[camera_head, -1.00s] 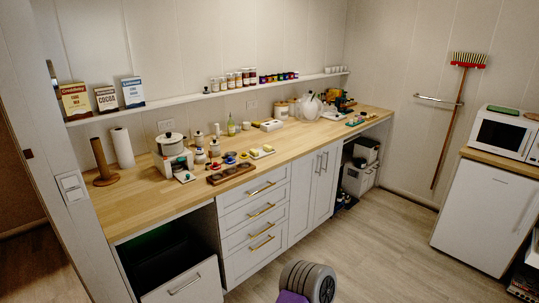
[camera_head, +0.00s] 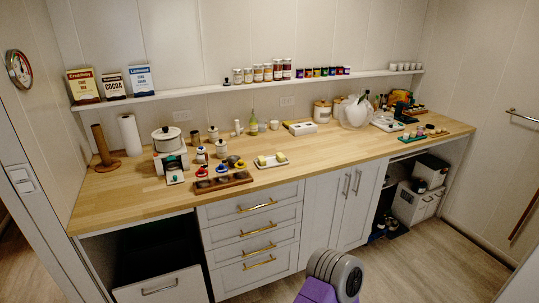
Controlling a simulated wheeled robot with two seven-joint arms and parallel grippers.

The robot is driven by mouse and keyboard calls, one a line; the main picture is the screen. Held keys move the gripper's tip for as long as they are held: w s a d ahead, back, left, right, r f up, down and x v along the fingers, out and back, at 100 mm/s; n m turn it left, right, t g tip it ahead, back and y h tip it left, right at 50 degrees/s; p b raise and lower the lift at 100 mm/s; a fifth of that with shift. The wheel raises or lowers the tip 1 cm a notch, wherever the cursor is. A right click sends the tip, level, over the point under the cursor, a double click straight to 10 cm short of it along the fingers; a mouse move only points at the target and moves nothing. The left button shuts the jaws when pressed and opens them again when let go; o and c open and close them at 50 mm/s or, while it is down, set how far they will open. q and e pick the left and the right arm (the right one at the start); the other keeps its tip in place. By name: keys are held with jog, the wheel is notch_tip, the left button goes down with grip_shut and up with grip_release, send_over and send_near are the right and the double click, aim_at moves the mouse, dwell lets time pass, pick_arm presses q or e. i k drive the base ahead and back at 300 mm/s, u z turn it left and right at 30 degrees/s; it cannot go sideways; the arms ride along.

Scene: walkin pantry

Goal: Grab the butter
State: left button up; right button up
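Small pale yellow blocks, which look like butter (camera_head: 262,159), sit on a white dish (camera_head: 272,165) on the wooden counter. The dish is near the counter's front edge, left of the middle, above the drawers. The blocks are too small to make out in detail. Neither of my grippers shows in the head view. A grey, rounded part of my arm with a purple section shows at the bottom, well below the counter and away from the dish.
A dark wooden tray with round hollows (camera_head: 222,183) lies left of the dish, with small colourful-lidded items behind it. A white pot (camera_head: 167,139) on a scale-like stand is further left. A white box (camera_head: 301,128) lies behind. Counter to the dish's right is mostly clear.

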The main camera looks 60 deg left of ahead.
aim_at(262, 160)
jog(key=u, duration=0.55)
jog(key=i, duration=1.65)
jog(key=u, duration=1.1)
